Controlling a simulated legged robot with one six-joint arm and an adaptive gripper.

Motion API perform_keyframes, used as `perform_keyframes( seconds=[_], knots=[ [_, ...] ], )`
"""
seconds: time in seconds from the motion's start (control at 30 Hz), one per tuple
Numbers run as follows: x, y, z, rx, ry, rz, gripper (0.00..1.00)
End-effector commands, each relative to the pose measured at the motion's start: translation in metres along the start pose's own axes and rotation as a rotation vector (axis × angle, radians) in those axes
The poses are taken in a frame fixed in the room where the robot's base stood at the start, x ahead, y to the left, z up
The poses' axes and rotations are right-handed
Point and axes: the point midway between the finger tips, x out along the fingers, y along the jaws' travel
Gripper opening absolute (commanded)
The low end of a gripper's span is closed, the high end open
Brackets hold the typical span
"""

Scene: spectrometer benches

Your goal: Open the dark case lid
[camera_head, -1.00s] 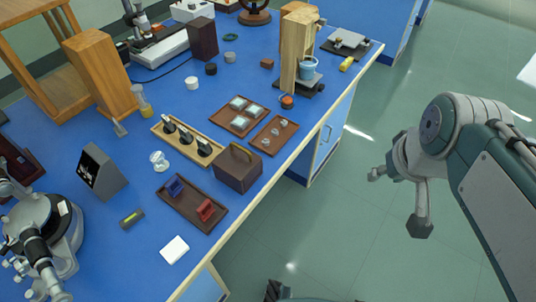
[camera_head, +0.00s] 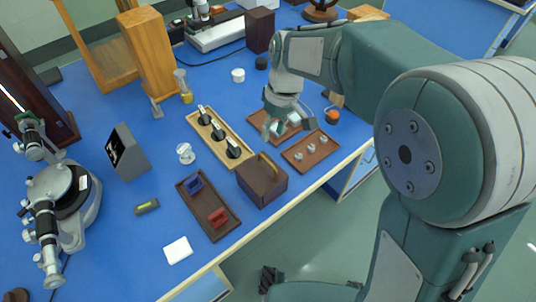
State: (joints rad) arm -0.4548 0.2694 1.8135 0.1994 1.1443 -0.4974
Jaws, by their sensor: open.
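The dark brown case (camera_head: 266,192) stands near the front edge of the blue bench, with a yellowish handle (camera_head: 269,163) on its top. Its lid looks closed, though the seam is too small to make out. My gripper (camera_head: 289,126) is open, with its fingers pointing down. It hangs over or just above the brown tray of square pieces (camera_head: 256,121), behind and a little right of the case, apart from it. The gripper hides part of that tray. I see nothing between the fingers that is held.
A wooden holder with dark pieces (camera_head: 200,133) lies left of the case. A tray with blue and red blocks (camera_head: 207,198) is at its front left. A tray with small clear pieces (camera_head: 298,160) and an orange-topped item (camera_head: 332,117) are to the right.

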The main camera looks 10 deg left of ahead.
Motion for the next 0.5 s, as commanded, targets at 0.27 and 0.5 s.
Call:
perform_keyframes(
  seconds=[0.27,0.5],
  knots=[
    [0.054,0.0,0.001,0.0,-0.004,-0.001,0.48],
    [0.083,0.0,0.001,0.001,-0.001,0.0,0.48]
  ],
)
